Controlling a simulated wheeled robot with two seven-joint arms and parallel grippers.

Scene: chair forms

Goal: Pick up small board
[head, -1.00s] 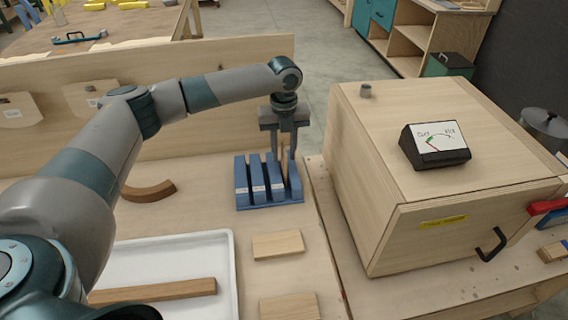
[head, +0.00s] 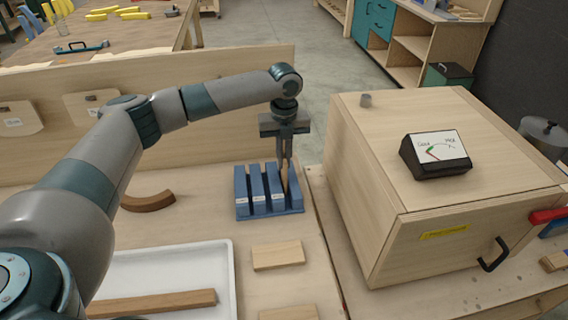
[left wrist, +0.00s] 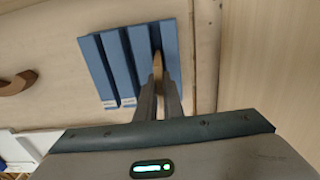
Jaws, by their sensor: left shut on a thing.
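A blue slotted rack (head: 256,211) stands on the bench, and it also shows in the left wrist view (left wrist: 92,60). A thin small wooden board (head: 285,180) stands upright in the rack's rightmost slot. My left gripper (head: 285,164) points down over that slot, with its fingers shut on the board's upper part. In the left wrist view the board's edge (left wrist: 157,64) shows just beyond the fingertips (left wrist: 158,84). The board's lower part is hidden in the rack. My right gripper is not in view.
A large wooden cabinet (head: 400,240) with a black gauge (head: 436,155) on top stands close to the right. A flat wooden block (head: 278,252) and a white tray (head: 215,262) with a wooden bar (head: 160,303) lie in front. A curved wooden piece (head: 148,200) lies left.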

